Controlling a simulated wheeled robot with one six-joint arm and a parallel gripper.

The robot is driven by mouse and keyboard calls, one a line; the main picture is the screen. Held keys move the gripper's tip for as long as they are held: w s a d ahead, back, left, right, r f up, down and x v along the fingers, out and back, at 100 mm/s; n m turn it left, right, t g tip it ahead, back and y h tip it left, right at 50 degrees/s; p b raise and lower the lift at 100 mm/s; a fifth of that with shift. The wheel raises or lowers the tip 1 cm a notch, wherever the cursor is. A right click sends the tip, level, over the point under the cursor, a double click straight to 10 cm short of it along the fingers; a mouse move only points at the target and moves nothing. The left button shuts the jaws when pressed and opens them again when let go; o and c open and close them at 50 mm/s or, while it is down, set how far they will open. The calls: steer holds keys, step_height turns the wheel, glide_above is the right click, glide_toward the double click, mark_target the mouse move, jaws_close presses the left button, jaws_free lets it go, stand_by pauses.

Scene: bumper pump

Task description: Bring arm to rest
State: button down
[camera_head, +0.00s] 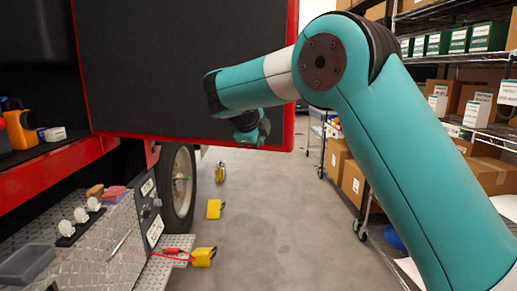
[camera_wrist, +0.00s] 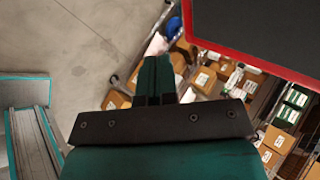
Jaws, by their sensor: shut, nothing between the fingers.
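My arm is raised and bent in the head view, its teal links reaching in from the right towards the truck. My gripper (camera_wrist: 155,80) shows in the wrist view with its dark green fingers together and nothing between them. In the head view the arm's end hangs in front of the black panel with the red edge (camera_head: 292,100); the fingers cannot be made out there. In the wrist view the panel's red-edged corner (camera_wrist: 190,22) is at the upper right, apart from the fingers.
Metal shelving (camera_head: 480,57) with boxes stands on the right. Yellow wheel chocks (camera_head: 214,209) lie near the truck's tyre (camera_head: 178,190). A diamond-plate bumper (camera_head: 95,248) with gauges and a red clip (camera_head: 172,251) is at the lower left. The floor (camera_head: 285,220) between is clear.

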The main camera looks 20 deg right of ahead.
steer(key=v, duration=0.8)
steer(key=s+a+f+n+g+y, duration=0.2)
steer(key=s+a+f+n+y, duration=0.1)
steer(key=s+n, duration=0.8)
steer(key=s+a+f+n+g+y, duration=0.2)
steer(key=s+a+f+n+y, duration=0.2)
steer(key=s+n, duration=0.7)
steer(key=s+a+f+n+g+y, duration=0.2)
steer(key=s+f+n, duration=0.5)
steer(key=s+n, duration=0.5)
steer(key=s+a+y+b, duration=0.1)
steer(key=s, duration=0.2)
steer(key=shift+a+f+g+y, duration=0.2)
steer(key=shift+a+g+y, duration=0.1)
steer(key=shift+a+y, duration=0.1)
steer(key=shift+s+a, duration=0.1)
